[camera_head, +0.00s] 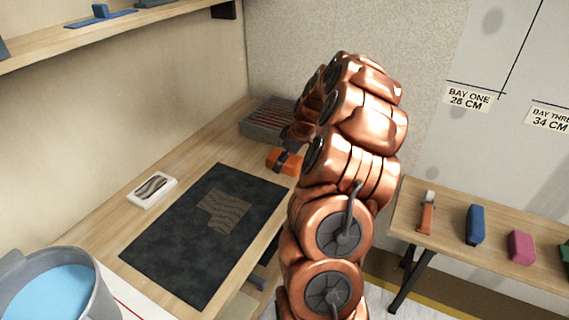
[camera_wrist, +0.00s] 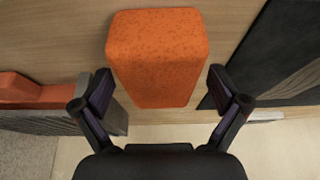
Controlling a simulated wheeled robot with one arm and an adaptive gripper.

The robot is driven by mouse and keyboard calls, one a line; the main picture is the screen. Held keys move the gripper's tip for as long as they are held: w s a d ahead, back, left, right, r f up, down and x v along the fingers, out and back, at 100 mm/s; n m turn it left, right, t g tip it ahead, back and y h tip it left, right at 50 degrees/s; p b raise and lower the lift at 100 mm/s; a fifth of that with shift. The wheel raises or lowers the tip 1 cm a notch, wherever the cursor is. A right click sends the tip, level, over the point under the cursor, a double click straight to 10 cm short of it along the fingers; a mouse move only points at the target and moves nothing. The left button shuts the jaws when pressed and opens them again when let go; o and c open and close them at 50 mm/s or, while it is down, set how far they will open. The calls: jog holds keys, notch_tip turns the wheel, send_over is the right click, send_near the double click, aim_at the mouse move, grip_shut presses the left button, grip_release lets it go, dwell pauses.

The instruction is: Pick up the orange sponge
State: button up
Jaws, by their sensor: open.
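The orange sponge (camera_wrist: 158,60) fills the upper middle of the wrist view, a speckled block on the wooden table. My gripper (camera_wrist: 160,90) is open, with one dark finger on each side of the sponge's lower part. A gap shows between each finger and the sponge, and I cannot tell their height relative to it. In the head view the orange sponge (camera_head: 284,161) lies near the far end of the left table, partly covered by my gripper (camera_head: 290,160). My copper arm hides part of the table's right edge.
A dark mat (camera_head: 175,250) with a patterned patch lies nearer on the table (camera_head: 205,150), beside a small white block (camera_head: 152,190). A grey ridged tray (camera_head: 262,120) stands behind the sponge. A bucket (camera_head: 100,300) of blue liquid is front left. A right bench (camera_head: 450,245) holds several coloured blocks.

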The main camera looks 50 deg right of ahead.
jog(key=c, duration=1.1)
jog(key=shift+r+p, duration=0.2)
jog(key=shift+p, duration=0.1)
jog(key=shift+c, duration=0.3)
jog(key=shift+r+p, duration=0.2)
jog(key=shift+p, duration=0.1)
notch_tip(320, 180, up, 3)
jog(key=shift+r+b, duration=0.2)
jog(key=shift+b, duration=0.3)
jog(key=s+a+b, duration=0.1)
jog(key=s+a, duration=0.1)
jog(key=s, duration=0.5)
jog(key=s+a+r+b, duration=0.1)
jog(key=s+a, duration=0.2)
jog(key=s, duration=0.5)
jog(key=shift+a+r, duration=0.2)
